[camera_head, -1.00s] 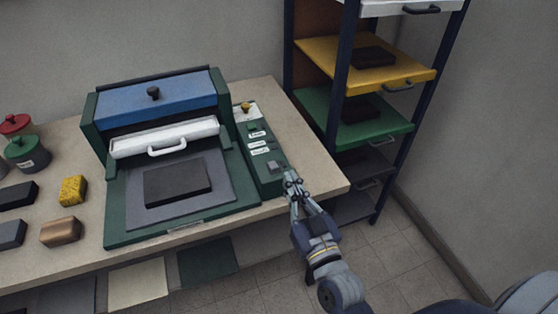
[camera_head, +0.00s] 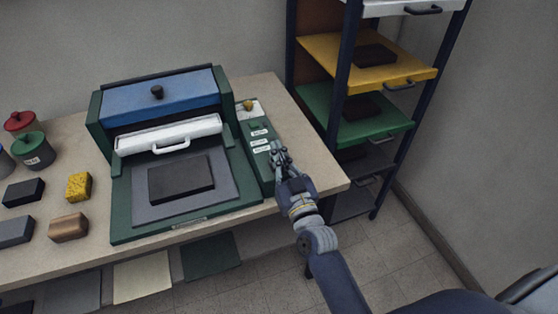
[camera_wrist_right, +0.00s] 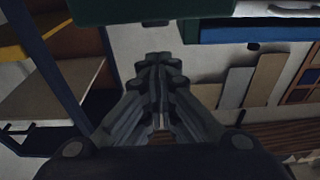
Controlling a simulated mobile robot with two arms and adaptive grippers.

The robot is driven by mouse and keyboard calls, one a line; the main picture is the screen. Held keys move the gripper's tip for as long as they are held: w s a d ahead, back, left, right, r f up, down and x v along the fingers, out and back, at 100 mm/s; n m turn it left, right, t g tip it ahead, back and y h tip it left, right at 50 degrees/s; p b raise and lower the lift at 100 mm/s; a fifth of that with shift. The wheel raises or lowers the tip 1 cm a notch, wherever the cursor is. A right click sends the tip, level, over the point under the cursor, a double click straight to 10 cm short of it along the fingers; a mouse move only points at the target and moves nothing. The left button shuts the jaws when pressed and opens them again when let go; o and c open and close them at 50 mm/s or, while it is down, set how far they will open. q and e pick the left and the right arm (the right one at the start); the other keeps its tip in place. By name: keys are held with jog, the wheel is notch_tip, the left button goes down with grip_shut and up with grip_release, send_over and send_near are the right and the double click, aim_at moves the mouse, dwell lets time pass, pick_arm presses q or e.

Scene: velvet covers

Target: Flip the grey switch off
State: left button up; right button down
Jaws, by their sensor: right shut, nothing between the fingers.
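The green control box (camera_head: 255,152) stands along the right side of the press. It carries a yellow knob (camera_head: 248,105), a green switch (camera_head: 255,126) and several white labels. My right gripper (camera_head: 278,153) is shut and empty, its fingertips at the front half of the box, beside the lowest label. The grey switch is hidden behind the gripper, so I cannot tell its position or whether the fingers touch it. In the right wrist view the closed fingers (camera_wrist_right: 163,72) point toward a green edge (camera_wrist_right: 150,10). My left gripper is not in view.
The press (camera_head: 160,98) has a blue lid, a white handled bar and a dark block (camera_head: 181,178). A rack with coloured trays (camera_head: 355,110) stands right of the table. Bare tabletop (camera_head: 315,155) lies between box and rack. Jars and small blocks lie left.

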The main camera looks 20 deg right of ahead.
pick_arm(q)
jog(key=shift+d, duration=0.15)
pick_arm(e)
jog(key=shift+s+d+f, duration=0.1)
jog(key=shift+s+f, duration=0.1)
jog(key=shift+f, duration=0.5)
jog(key=shift+s+f, duration=0.15)
jog(key=shift+f, duration=0.55)
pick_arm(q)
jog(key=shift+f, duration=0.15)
